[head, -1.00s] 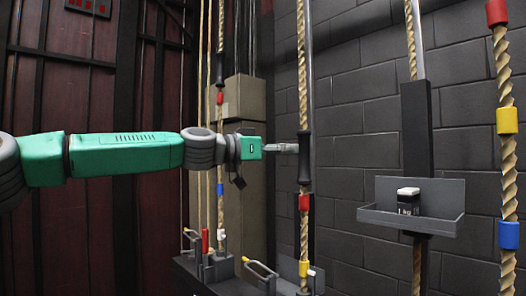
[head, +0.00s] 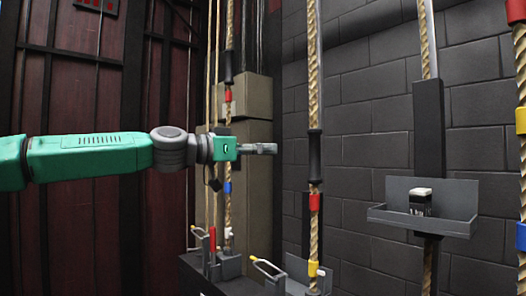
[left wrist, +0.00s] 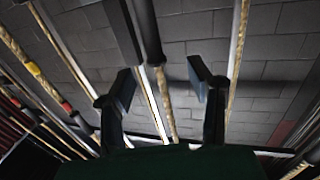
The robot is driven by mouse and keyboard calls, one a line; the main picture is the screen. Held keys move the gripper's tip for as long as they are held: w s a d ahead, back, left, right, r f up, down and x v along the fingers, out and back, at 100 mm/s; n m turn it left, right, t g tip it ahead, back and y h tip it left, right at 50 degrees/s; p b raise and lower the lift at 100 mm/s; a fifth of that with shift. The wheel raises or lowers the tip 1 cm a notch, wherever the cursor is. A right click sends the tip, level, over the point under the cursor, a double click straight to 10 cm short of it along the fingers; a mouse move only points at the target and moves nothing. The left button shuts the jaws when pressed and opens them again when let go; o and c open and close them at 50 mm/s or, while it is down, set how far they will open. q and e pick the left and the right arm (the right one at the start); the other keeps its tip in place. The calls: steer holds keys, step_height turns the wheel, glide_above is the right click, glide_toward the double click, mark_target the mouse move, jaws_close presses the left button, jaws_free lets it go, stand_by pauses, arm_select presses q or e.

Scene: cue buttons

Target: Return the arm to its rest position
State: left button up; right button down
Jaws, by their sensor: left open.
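My left arm comes in from the left in the head view, stretched out nearly level. Its left gripper (head: 262,149) points right and is empty, with a gap between its tip and the nearest rope (head: 314,90) with a black sleeve. In the left wrist view the two fingers (left wrist: 160,95) stand well apart, with nothing held between them. A rope and a dark sleeve show beyond them. My right gripper is in neither view.
Ropes with red, yellow and blue bands hang along a grey block wall (head: 370,110). A grey tray (head: 420,222) on the wall holds a small dark weight with a white top (head: 420,198). Levers (head: 268,266) stand on a dark base below the arm.

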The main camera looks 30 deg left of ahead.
arm_select(q)
steer(key=w+d+f+n+g+y+p, duration=0.15)
steer(key=d+f, duration=0.35)
steer(key=f, duration=0.6)
steer(key=d+f+n+g+y+p, duration=0.15)
steer(key=d+f, duration=0.35)
steer(key=f, duration=0.5)
steer(key=s+d+f+g+y+p, duration=0.1)
steer(key=s+d+f+g, duration=0.15)
steer(key=f, duration=0.65)
steer(key=s+d+f+g+y+p, duration=0.15)
steer(key=s+f, duration=0.25)
steer(key=f, duration=0.5)
steer(key=s+a+f+n+g+y+p, duration=0.1)
steer(key=s+f+n+g+y+p, duration=0.15)
steer(key=s+f, duration=1.1)
steer(key=s+a+f+g+y+p, duration=0.1)
steer(key=s+a+f+g, duration=0.1)
steer(key=s, duration=0.9)
steer(key=s+a+f+g+y+p, duration=0.1)
steer(key=s+a, duration=0.4)
steer(key=s, duration=0.6)
step_height(320, 180, down, 2)
steer(key=shift+s+f+n+g+p, duration=0.15)
steer(key=shift+s+n+g+p, duration=0.3)
steer(key=shift+g, duration=0.4)
steer(key=shift+w, duration=0.3)
steer(key=shift+f, duration=0.15)
